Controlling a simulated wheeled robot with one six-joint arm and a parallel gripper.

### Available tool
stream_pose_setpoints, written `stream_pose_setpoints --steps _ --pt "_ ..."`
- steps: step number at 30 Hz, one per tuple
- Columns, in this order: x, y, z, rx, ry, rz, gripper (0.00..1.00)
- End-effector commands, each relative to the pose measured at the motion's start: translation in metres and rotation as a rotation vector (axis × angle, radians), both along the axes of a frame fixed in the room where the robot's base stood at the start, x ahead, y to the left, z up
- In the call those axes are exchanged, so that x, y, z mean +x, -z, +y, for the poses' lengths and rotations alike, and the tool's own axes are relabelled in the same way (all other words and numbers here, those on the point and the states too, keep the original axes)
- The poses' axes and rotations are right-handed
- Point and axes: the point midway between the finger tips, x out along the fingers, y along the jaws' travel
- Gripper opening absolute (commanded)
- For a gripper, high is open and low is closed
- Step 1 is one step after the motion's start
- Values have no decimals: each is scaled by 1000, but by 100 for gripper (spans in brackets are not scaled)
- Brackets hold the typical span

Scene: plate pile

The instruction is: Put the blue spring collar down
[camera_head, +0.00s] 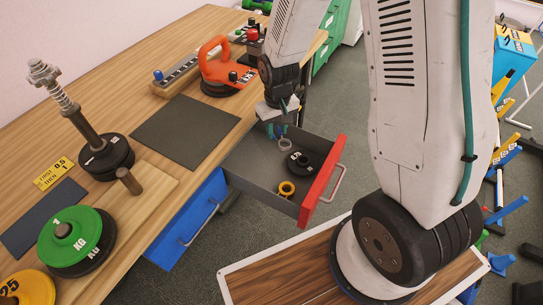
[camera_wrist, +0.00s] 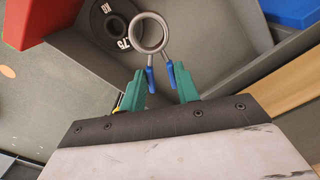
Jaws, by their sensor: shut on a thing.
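The blue spring collar (camera_wrist: 133,32) is a grey wire ring with two blue-tipped handles. My gripper (camera_wrist: 160,80) has green fingers shut on those handles, and the ring sticks out beyond the fingertips. In the head view my gripper (camera_head: 277,122) is above the open drawer (camera_head: 240,163), and the collar (camera_head: 285,144) shows below it over the drawer's inside. I cannot tell how high the collar is above the drawer floor.
The drawer has a red front (camera_head: 322,182). Inside lie a black plate (camera_head: 303,164) and a yellow collar (camera_head: 286,190). A blue drawer front (camera_head: 190,220) is beside it. On the table are a dark mat (camera_head: 185,130), an orange kettlebell-like weight (camera_head: 222,70) and a green plate (camera_head: 75,240).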

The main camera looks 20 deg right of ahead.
Motion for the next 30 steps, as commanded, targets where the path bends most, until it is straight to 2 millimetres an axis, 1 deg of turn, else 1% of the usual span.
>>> stream_pose_setpoints --steps 1,3,6,10,12,17,21,24,30 --pt "-1 16 3 -1 -4 8 4" --pt "-1 35 5 0 -8 7 4" --pt "-1 61 6 0 -10 6 4" --pt "-1 87 6 0 -10 4 4" --pt "0 95 6 0 -9 2 4" --pt "1 107 5 0 -8 1 4" --pt "0 128 4 0 -7 3 4" --pt "0 139 4 0 -6 3 4" --pt "1 142 4 0 -5 -1 4"
